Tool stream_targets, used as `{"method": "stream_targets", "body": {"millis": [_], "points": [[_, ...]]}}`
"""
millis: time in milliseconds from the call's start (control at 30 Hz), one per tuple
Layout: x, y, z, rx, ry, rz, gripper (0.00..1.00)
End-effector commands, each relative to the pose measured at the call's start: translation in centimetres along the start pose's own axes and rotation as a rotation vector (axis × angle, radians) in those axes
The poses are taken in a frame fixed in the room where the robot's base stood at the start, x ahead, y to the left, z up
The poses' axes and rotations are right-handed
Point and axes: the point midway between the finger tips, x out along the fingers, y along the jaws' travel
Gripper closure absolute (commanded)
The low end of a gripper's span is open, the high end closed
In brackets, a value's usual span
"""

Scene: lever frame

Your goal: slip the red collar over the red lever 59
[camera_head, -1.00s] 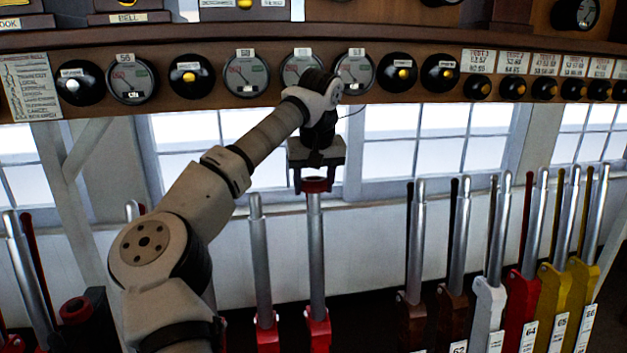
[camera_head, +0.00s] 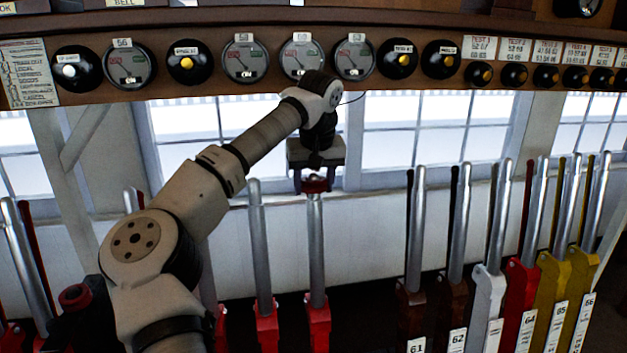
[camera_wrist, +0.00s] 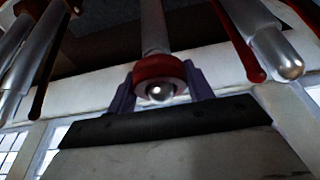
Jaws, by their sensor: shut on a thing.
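My gripper (camera_head: 314,184) is shut on the red collar (camera_head: 316,185). In the wrist view its two fingers (camera_wrist: 160,92) hold the collar (camera_wrist: 158,68) from both sides. The silver, round-ended shaft of a red-based lever (camera_head: 317,250) stands upright below the gripper. In the wrist view the rounded lever tip (camera_wrist: 160,91) shows inside the collar's opening, so the collar is around the very top of the shaft. The lever's number plate is not in view; it is the last red lever left of the one marked 61.
Another red-based lever (camera_head: 260,250) stands close on the left. Levers marked 61 (camera_head: 415,250) and up stand to the right, beyond a gap. A shelf with dials (camera_head: 303,60) runs above. A second red ring (camera_head: 75,297) is at lower left.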

Motion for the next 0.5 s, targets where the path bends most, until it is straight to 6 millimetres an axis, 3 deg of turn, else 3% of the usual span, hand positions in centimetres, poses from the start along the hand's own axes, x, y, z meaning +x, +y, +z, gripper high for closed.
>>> {"method": "stream_targets", "body": {"millis": [433,467,500], "points": [[0.34,-0.01,0.18,0.000,0.000,0.000,0.69],[0.34,-0.01,0.18,0.000,0.000,0.000,0.46],[0.33,-0.01,0.18,0.000,0.000,0.000,0.41]]}}
